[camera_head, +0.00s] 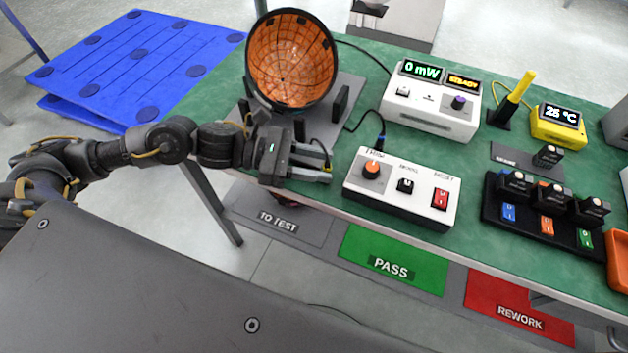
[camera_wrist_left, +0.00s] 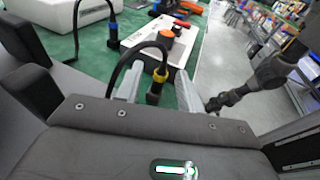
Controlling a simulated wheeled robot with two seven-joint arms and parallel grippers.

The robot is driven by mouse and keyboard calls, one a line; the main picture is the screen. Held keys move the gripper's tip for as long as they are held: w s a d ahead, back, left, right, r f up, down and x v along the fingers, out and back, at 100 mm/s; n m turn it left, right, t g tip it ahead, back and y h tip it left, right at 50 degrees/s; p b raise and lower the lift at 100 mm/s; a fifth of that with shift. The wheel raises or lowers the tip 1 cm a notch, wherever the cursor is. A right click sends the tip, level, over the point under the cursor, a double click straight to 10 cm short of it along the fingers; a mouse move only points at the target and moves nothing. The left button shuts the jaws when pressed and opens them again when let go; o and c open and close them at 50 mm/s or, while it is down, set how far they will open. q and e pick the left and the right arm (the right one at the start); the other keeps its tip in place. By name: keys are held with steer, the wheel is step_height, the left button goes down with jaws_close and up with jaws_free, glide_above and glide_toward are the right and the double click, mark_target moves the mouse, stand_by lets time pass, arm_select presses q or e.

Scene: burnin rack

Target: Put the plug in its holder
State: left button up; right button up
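The plug (camera_wrist_left: 155,88) is black with a yellow band, and a black cable arcs out of its top. In the left wrist view it is upright between the two grey fingers of my left gripper (camera_wrist_left: 160,84). Whether both fingers touch it cannot be told. In the head view my left gripper (camera_head: 328,175) is at the bench's near edge, in front of the copper-lined bowl, with the plug (camera_head: 327,166) small at its fingertips. The plug's lower end is hidden. I cannot make out the holder clearly. My right gripper is not in view.
The copper-lined bowl (camera_head: 291,60) stands behind my left gripper. A white control box (camera_head: 403,187) with knobs and a red switch is to its right. The 0 mW meter (camera_head: 431,102) stands behind that box. A black tray (camera_head: 492,224) with switches is farther right.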

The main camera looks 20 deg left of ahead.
arm_select(q)
steer(key=s+d+r+p, duration=0.4)
steer(key=s+r+p, duration=0.7)
steer(key=s+p, duration=0.2)
steer(key=shift+s+r+p, duration=0.25)
steer(key=shift+p, duration=0.75)
steer(key=shift+w+d, duration=0.1)
